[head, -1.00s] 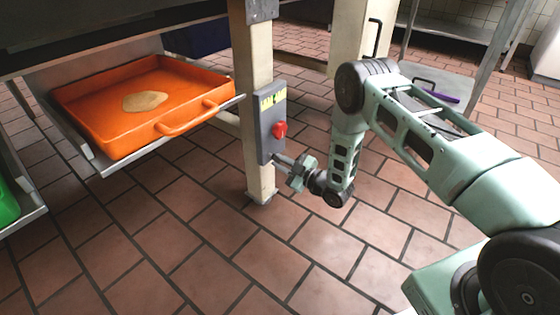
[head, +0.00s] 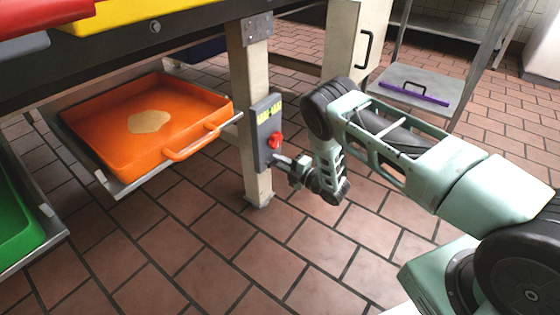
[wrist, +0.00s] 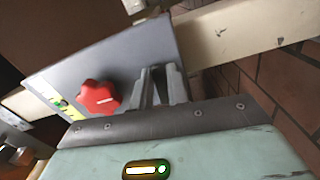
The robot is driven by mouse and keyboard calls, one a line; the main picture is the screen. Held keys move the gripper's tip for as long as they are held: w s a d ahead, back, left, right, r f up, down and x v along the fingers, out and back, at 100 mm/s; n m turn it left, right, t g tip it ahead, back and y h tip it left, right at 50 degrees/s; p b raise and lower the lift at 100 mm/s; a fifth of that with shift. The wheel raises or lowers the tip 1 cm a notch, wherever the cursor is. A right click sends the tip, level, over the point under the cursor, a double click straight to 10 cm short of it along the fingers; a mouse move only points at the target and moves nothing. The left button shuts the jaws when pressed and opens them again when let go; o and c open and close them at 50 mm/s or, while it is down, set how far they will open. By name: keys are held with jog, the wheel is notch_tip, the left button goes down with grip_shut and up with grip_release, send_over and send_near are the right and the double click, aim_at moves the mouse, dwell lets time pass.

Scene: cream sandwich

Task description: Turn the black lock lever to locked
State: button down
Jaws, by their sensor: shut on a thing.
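A grey control panel (head: 262,118) is fixed to the cream table leg, with a yellow-green label at its top and a red knob (head: 274,140) in its middle. My gripper (head: 283,161) is at the lower part of this panel, below the red knob. In the wrist view, my gripper's fingers (wrist: 161,84) reach the panel face beside the red knob (wrist: 99,97), close together on the black lock lever. The fingers hide most of the lever, so its exact angle cannot be told.
An orange tray (head: 90,120) with a tan flat piece sits on a shelf left of the leg. A green tray (head: 14,215) is at the far left. The tiled floor in front is clear.

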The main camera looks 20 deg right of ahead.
jog(key=shift+r+n+p, duration=0.15)
jog(key=shift+n+p, duration=0.15)
jog(key=shift+n, duration=0.3)
jog(key=shift+d, duration=0.1)
jog(key=c, duration=1.4)
grip_release()
jog(key=shift+o, duration=0.2)
jog(key=shift+s, duration=0.1)
jog(key=p+v, duration=0.8)
jog(key=v, duration=0.9)
jog(key=shift+d, duration=0.15)
